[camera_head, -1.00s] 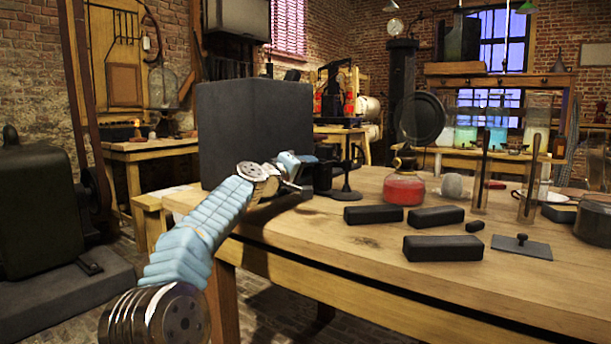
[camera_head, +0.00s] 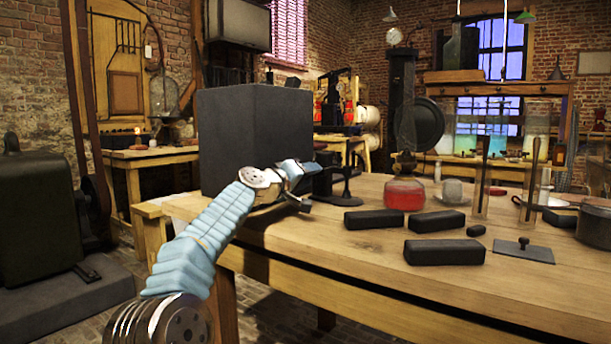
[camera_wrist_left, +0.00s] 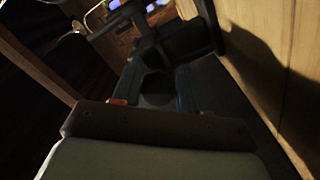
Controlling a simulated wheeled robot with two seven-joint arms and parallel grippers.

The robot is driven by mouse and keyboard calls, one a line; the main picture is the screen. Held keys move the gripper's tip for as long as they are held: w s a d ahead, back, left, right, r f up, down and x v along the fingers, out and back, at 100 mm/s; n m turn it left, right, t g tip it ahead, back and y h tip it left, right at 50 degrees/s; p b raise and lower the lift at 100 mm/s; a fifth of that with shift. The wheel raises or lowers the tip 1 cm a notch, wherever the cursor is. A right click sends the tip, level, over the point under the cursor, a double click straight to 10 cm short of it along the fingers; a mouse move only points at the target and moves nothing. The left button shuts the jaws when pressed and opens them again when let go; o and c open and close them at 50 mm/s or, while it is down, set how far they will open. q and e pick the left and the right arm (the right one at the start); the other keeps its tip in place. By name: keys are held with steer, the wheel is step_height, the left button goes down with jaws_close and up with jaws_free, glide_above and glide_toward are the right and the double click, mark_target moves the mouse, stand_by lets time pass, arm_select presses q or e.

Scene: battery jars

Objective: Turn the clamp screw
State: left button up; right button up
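A dark clamp-like fitting (camera_head: 325,180) stands at the table's left end, beside a big dark block. I cannot make out its screw clearly. My left gripper (camera_head: 308,172) reaches it from the left, and its far side is hidden. In the left wrist view my left gripper (camera_wrist_left: 158,82) has its dark fingers apart, with a dark rounded part (camera_wrist_left: 157,97) between them. The picture is too dark to tell whether they press on it. My right gripper is in neither view.
The big dark block (camera_head: 255,140) stands close behind my left wrist. Several black bars (camera_head: 444,252) and a flask of red liquid (camera_head: 405,194) lie farther right on the table (camera_head: 330,238).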

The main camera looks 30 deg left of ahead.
arm_select(q)
steer(key=shift+o, duration=1.3)
steer(key=shift+f, duration=0.1)
steer(key=shift+o, duration=0.3)
steer(key=shift+a, duration=0.1)
steer(key=shift+s, duration=0.1)
steer(key=s+b, duration=0.1)
steer(key=s, duration=0.1)
steer(key=s+b, duration=0.1)
steer(key=s, duration=0.2)
steer(key=s+b, duration=0.1)
steer(key=s, duration=0.2)
steer(key=shift+s+a+b, duration=0.15)
steer(key=shift+a+b, duration=0.2)
steer(key=s, duration=0.4)
steer(key=shift+s+a, duration=0.15)
steer(key=shift+s, duration=0.45)
